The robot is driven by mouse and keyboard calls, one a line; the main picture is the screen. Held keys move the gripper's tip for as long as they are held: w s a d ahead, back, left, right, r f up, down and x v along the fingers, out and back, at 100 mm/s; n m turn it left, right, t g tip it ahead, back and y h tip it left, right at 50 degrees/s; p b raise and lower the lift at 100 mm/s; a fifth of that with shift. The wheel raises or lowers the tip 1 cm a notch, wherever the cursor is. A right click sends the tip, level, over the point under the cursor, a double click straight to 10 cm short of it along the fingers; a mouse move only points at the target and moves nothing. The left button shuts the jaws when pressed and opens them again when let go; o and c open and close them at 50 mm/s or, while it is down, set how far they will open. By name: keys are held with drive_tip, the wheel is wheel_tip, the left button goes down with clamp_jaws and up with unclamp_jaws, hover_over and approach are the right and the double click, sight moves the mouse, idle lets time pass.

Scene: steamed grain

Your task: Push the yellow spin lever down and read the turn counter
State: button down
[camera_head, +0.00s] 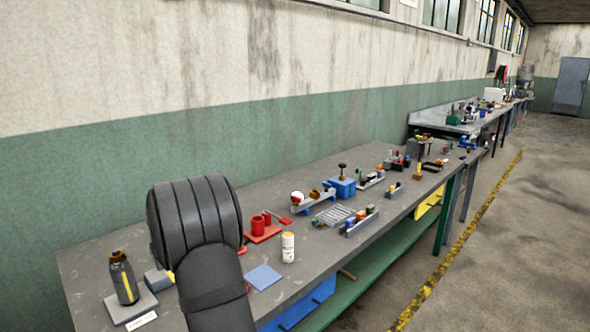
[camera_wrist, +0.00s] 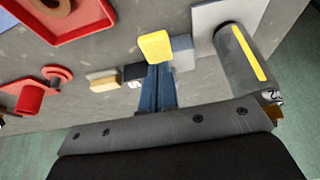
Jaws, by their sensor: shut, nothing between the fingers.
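The yellow spin lever (camera_wrist: 155,46) shows as a bright rounded pad at the upper middle of the wrist view. A small yellow bit (camera_head: 171,276) beside my arm in the head view may be the same lever. My gripper (camera_wrist: 157,68) is shut and empty, its bluish fingers together with their tips at the pad's lower edge in the picture. I cannot tell whether they touch it. A small dark block with a white digit display (camera_wrist: 134,84), perhaps the turn counter, lies left of the fingers. Its reading is too small to tell. My arm hides the gripper in the head view.
A dark cylinder with a yellow stripe (camera_head: 123,280) stands close by on a grey plate; it also shows in the wrist view (camera_wrist: 243,60). A red tray (camera_wrist: 75,38) and red cups (camera_wrist: 30,98) lie left. Several devices crowd the bench further along.

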drive_tip(key=shift+f, duration=0.1)
idle(0.4)
drive_tip(key=shift+f, duration=2.35)
drive_tip(key=shift+r, duration=3.8)
drive_tip(key=shift+f, duration=1.8)
